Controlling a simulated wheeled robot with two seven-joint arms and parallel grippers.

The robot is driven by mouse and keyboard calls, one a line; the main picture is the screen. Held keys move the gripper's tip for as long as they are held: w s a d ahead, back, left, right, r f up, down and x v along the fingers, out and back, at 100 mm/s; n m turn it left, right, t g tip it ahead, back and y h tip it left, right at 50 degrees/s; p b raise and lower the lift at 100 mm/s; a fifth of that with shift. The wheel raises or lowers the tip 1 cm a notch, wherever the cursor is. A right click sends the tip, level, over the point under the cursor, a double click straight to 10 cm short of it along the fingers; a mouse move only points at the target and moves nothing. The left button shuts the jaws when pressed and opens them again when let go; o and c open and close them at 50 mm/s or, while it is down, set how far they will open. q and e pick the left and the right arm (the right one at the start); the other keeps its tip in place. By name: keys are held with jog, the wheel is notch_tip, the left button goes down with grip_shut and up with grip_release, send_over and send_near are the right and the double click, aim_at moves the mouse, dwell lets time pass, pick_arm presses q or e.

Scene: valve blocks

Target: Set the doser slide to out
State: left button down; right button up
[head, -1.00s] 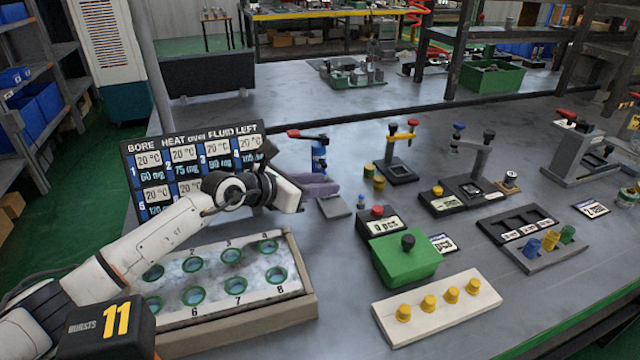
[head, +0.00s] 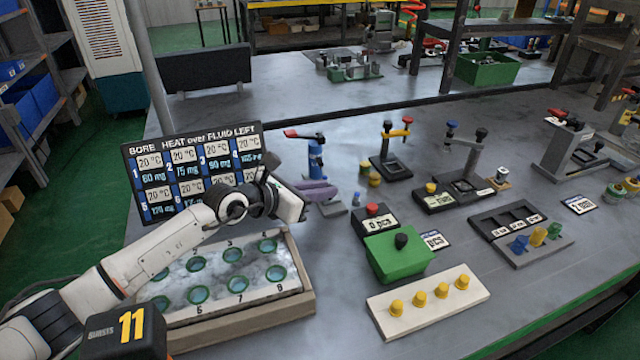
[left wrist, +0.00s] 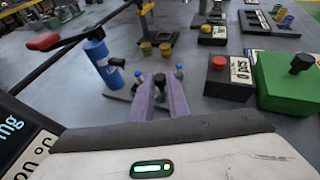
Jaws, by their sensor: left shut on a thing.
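The doser (head: 316,157) is a blue upright cylinder with a red-tipped lever on top, and it stands just behind my left gripper. It shows larger in the left wrist view (left wrist: 97,55), with a black knob on its side. My left gripper (head: 318,193) has lavender fingers, low in front of the cylinder over a grey base plate (head: 333,209). In the left wrist view its fingers (left wrist: 161,85) are close together around a small grey part, apparently the doser slide. The fingers hide most of that part. My right gripper is not in view.
A bore block (head: 308,305) with green-ringed holes lies below my left arm, with a display board (head: 140,190) behind it. A green box (head: 395,260) with a black knob stands right of the gripper.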

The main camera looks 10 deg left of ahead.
pick_arm(q)
jog(key=c, duration=1.7)
grip_release()
jog(key=v, duration=1)
jog(key=shift+s+a, duration=0.1)
jog(key=shift+s, duration=0.05)
